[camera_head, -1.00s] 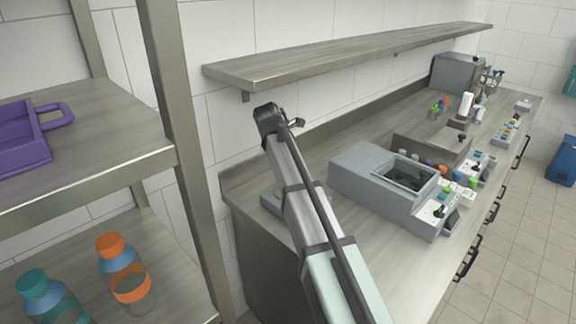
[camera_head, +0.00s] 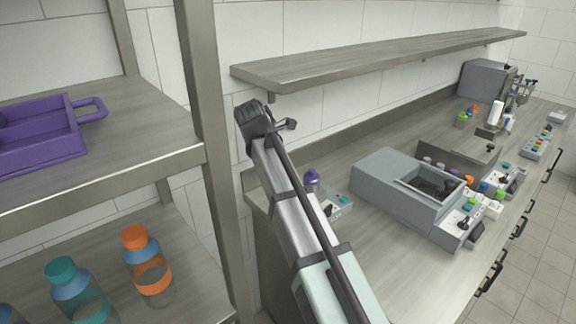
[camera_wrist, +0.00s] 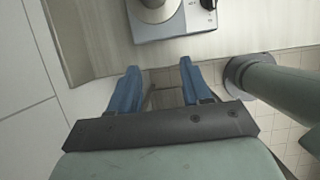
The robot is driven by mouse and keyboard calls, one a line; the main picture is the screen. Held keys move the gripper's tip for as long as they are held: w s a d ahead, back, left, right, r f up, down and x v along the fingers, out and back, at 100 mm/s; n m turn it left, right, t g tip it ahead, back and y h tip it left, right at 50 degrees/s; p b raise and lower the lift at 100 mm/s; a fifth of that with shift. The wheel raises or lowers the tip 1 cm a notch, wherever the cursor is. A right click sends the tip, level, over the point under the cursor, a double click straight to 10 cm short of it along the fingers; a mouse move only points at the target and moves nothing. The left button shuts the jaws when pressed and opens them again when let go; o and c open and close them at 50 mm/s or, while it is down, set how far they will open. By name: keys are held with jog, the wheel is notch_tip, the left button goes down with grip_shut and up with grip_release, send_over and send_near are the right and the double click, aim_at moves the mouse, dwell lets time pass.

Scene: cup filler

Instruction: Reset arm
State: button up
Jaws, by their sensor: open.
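My arm reaches up from the bottom of the head view, in front of the counter's near end. My gripper (camera_wrist: 160,88) shows in the wrist view with its two blue fingers apart and nothing between them. Behind the fingers are the counter's edge and the tiled floor. A grey device (camera_wrist: 172,22) with a round base and a dark knob stands on the counter just beyond the fingertips, not touching them.
The counter (camera_head: 395,270) holds a grey machine (camera_head: 405,190) and a small device with a purple-topped container (camera_head: 312,180). A wall shelf (camera_head: 380,58) runs above. A rack at left holds a purple tray (camera_head: 40,150), an orange-capped bottle (camera_head: 148,265) and a teal-capped bottle (camera_head: 75,290).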

jog(key=shift+s+a, duration=0.25)
jog(key=shift+f, duration=0.1)
jog(key=s+a+f+m+g+y, duration=0.1)
jog(key=s+a+f, duration=0.25)
jog(key=f, duration=1.15)
jog(key=s+a+f+g, duration=0.2)
jog(key=s+a+f, duration=0.15)
jog(key=f, duration=1.05)
jog(key=s+d+f+m+g+y, duration=0.1)
jog(key=s+d+f+m, duration=0.3)
jog(key=f, duration=0.6)
jog(key=s+d+f+m, duration=0.1)
jog(key=s+d+f, duration=0.4)
jog(key=f, duration=0.6)
jog(key=s+d+f+m+g, duration=0.2)
jog(key=s+d+f+m, duration=0.4)
jog(key=s+d+f, duration=0.45)
jog(key=s+d+f+m+g+y, duration=0.1)
jog(key=s+d+m+g, duration=0.2)
jog(key=s+d+m, duration=1.1)
jog(key=s+d, duration=0.1)
jog(key=s, duration=0.3)
jog(key=shift+s+f+m+g, duration=0.15)
jog(key=shift+s+m+g, duration=0.15)
jog(key=shift+s+g, duration=0.1)
